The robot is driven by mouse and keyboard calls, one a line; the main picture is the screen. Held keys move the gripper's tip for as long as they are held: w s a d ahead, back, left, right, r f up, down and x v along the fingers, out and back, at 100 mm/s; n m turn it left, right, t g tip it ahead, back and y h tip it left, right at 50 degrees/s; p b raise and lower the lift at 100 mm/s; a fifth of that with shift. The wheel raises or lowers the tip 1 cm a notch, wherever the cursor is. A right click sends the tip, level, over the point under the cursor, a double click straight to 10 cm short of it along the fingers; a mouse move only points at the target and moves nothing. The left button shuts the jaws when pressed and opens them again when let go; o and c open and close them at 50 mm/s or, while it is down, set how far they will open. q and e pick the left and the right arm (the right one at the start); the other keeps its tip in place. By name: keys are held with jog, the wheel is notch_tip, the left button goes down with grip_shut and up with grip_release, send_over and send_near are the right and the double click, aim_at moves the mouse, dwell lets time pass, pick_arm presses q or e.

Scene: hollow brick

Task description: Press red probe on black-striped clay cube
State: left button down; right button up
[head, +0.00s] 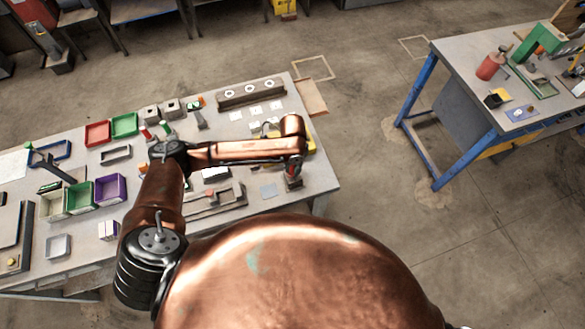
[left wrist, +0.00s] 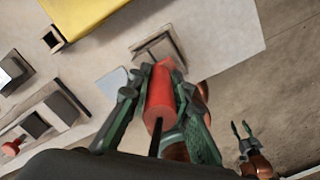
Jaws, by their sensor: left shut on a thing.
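My left gripper (head: 293,182) hangs at the right end of the workbench, below the bent copper arm. In the left wrist view its green fingers (left wrist: 160,88) are shut on the red probe (left wrist: 160,95), a red cylinder with a dark rod at its near end. Past the probe's far end is a small grey-brown block (left wrist: 158,46) on the bench; I cannot tell if they touch. I cannot make out black stripes, so the clay cube is not surely identified. My right gripper (left wrist: 242,131) shows small at lower right in the left wrist view, open and empty.
The workbench (head: 75,262) holds a purple bin (head: 110,189), a red tray (head: 97,133), a green tray (head: 124,124) and a long block with round holes (head: 252,94). A yellow object (left wrist: 85,15) lies near the gripper. A second table (head: 460,62) stands at right across open floor.

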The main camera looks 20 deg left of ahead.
pick_arm(q)
jog(key=shift+f, duration=0.3)
dwell(1.2)
jog(key=shift+s+f, duration=0.1)
dwell(0.7)
jog(key=shift+p, duration=0.3)
notch_tip(320, 180, up, 7)
jog(key=p, duration=0.6)
jog(key=shift+p, duration=0.4)
dwell(0.7)
